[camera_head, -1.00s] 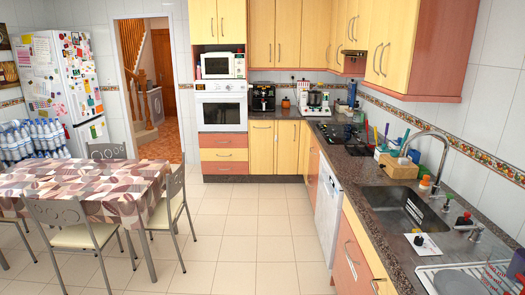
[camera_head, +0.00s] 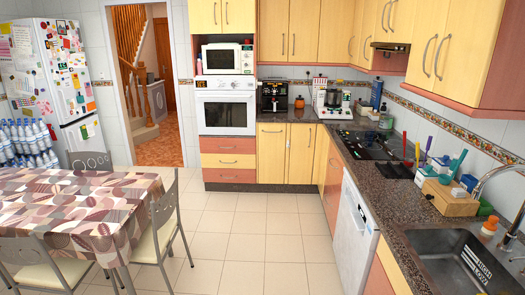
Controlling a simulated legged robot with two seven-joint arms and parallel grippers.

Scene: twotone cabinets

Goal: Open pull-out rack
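I cannot tell for certain which front belongs to the pull-out rack. At the back, two closed yellow lower cabinet fronts, the left one (camera_head: 271,153) and the right one (camera_head: 300,153), stand under the dark counter, with handles near their tops. Left of them, a closed stack of red and yellow drawers (camera_head: 228,160) sits under the white oven (camera_head: 226,108). All these fronts are some way ahead across the floor. Neither of my grippers is in view.
A table with a patterned cloth (camera_head: 75,205) and chairs (camera_head: 160,235) stand at the left. The counter with a sink (camera_head: 450,262) and a white dishwasher (camera_head: 351,235) run along the right. The tiled floor (camera_head: 255,235) between them is clear.

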